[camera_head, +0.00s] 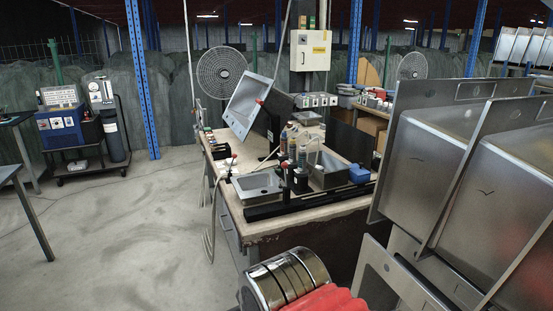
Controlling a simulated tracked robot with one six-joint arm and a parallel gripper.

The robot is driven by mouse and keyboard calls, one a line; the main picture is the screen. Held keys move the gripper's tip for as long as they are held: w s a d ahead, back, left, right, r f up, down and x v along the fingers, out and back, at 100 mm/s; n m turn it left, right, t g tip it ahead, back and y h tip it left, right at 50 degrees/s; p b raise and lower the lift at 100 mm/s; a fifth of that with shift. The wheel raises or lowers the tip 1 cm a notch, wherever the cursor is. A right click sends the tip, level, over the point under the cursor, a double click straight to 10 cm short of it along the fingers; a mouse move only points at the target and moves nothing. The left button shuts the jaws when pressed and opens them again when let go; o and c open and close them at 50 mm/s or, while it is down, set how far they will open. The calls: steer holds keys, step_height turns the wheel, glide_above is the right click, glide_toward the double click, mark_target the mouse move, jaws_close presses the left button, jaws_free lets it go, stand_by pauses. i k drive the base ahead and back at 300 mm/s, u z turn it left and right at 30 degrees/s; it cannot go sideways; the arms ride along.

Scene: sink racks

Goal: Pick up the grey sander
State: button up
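I cannot pick out a grey sander with certainty. A workbench (300,218) stands in the middle of the view, with small tools and fixtures on it that are too small to tell apart. Among them are a dark upright tool or clamp (299,180) and a small blue object (359,174) at the bench's right side. No fingers of my gripper show. A banded metal cylinder (284,281) and a red ribbed part fill the bottom edge; I cannot tell what they belong to.
A steel sink (257,186) lies on the bench and another (246,103) is tilted up behind it. Large steel sinks (424,165) on racks crowd the right. A blue post (141,80) and a cart (89,157) stand left. The floor (120,235) at left is largely clear.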

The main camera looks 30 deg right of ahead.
mark_target(292, 161)
steer(key=u, duration=0.25)
steer(key=i, duration=0.75)
steer(key=u, duration=0.45)
steer(key=i, duration=1.7)
steer(key=z, duration=0.5)
steer(key=i, duration=0.65)
steer(key=z, duration=0.85)
steer(key=i, duration=0.7)
steer(key=z, duration=0.45)
